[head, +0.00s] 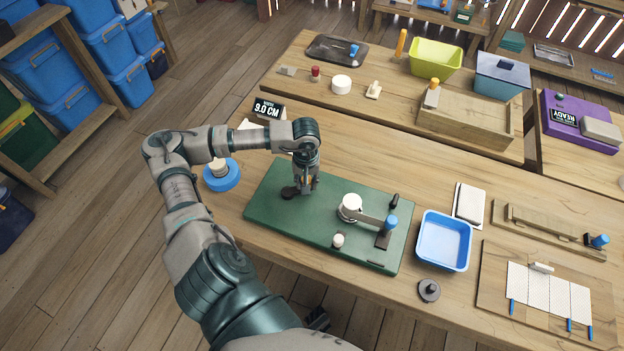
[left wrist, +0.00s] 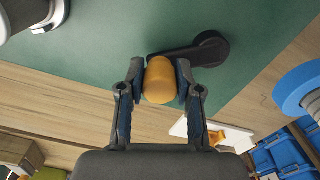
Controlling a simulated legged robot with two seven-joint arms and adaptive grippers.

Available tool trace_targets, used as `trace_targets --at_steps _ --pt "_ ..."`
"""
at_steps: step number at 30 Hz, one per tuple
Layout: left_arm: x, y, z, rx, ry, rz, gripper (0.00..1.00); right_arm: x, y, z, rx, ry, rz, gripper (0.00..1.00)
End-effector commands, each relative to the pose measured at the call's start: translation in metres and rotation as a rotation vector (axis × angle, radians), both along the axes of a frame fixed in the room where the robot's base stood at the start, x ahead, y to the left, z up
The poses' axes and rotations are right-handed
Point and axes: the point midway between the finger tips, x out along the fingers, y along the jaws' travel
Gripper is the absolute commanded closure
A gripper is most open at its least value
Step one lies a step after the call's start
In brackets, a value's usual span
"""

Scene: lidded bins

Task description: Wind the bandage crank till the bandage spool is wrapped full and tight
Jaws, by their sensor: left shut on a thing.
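A green board (head: 270,205) lies on the table. At its left part a black crank arm (head: 289,193) sits on a round pivot, also seen in the left wrist view (left wrist: 209,47). An orange knob (left wrist: 159,80) stands at the end of this arm. My left gripper (head: 307,186) points down and is shut on the knob, one finger on each side. A white bandage spool (head: 351,204) stands mid-board; a grey arm with a blue knob (head: 390,223) runs from it to the right. How tightly it is wrapped cannot be told. My right gripper is not in view.
A small white-topped peg (head: 338,240) and a black peg (head: 394,201) stand on the board. A blue tray (head: 444,240) is right of it, a blue-based spool (head: 222,178) left. A sign reading 9.0 CM (head: 268,108) stands behind.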

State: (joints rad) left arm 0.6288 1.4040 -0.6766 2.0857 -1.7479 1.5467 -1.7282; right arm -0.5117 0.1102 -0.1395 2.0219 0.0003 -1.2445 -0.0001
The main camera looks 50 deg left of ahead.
Motion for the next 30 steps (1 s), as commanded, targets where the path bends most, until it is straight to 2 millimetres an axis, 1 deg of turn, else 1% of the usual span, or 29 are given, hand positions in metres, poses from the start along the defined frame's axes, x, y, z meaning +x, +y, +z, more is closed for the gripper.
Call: trace_targets --at_steps 6,12,18,28,29,30 --pt "-0.004 -0.004 -0.001 0.002 -0.005 -0.117 1.0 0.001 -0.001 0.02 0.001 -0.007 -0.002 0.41" --pt "-0.007 -0.007 0.0 0.001 -0.006 -0.177 1.0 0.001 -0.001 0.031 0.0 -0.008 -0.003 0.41" --pt "-0.007 -0.008 0.001 0.001 -0.006 -0.199 1.0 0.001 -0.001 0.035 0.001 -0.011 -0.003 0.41" --pt "-0.008 -0.008 0.001 0.001 -0.005 -0.199 1.0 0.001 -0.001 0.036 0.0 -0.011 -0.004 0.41" --pt "-0.008 -0.008 0.001 0.001 -0.005 -0.199 0.61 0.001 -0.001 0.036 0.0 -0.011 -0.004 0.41" --pt "-0.008 -0.008 0.001 0.001 -0.005 -0.199 0.51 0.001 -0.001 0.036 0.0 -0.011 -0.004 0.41"
